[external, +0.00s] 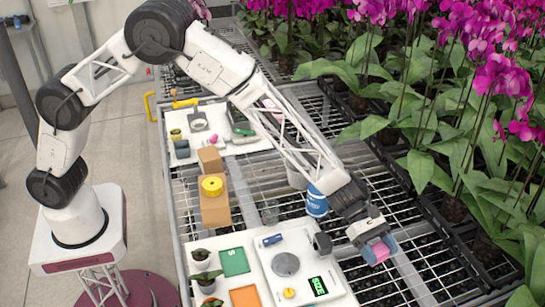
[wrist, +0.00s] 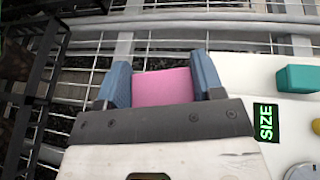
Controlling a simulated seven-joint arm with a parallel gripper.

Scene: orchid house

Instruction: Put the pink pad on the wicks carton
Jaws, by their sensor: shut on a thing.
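The pink pad (external: 379,251) is held between the blue fingers of my gripper (external: 376,248), off the right edge of a white panel with a SIZE label, over the metal grid bench. In the wrist view, the pad (wrist: 162,88) sits between the two fingers (wrist: 163,78), gripped at its sides. Two brown cartons stand on the bench to the left: a larger one (external: 215,215) with a yellow round thing on top, and a smaller one (external: 210,160) behind it with a bare top. I cannot read a wicks label on either carton. My gripper is well to the right of both.
The white panel (external: 333,289) carries a grey disc (external: 285,264) and a yellow knob (external: 289,292). A blue-and-white tub (external: 316,202) and a clear cup (external: 270,212) stand between my gripper and the cartons. A white tray (external: 246,146) lies behind; orchids fill the right side.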

